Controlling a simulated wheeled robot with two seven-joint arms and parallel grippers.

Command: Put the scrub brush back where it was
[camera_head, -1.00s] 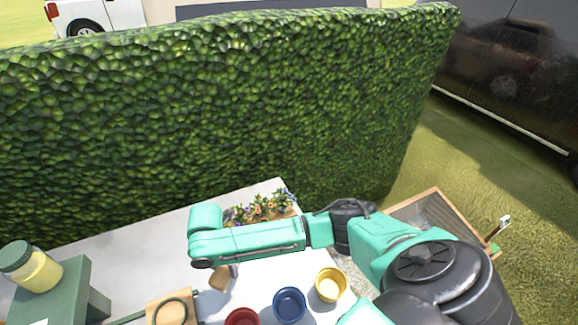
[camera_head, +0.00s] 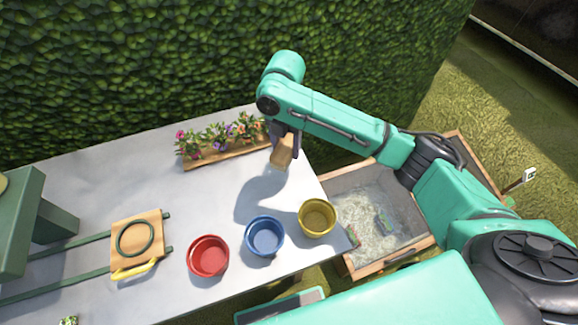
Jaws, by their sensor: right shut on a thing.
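The scrub brush (camera_head: 282,152), with a wooden brown body, hangs in my right gripper (camera_head: 284,134) above the right part of the grey table. The gripper is shut on its upper end. The brush is tilted, just right of the flower tray, and its shadow falls on the table to the left below it. My left gripper is not in view.
A wooden tray of flowers (camera_head: 226,155) stands at the table's back edge. Red (camera_head: 208,257), blue (camera_head: 265,237) and yellow (camera_head: 317,219) pots line the front right. A wooden board (camera_head: 138,243) on green rails is at left. A gravel-filled wooden box (camera_head: 368,213) lies beyond the table's right edge.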

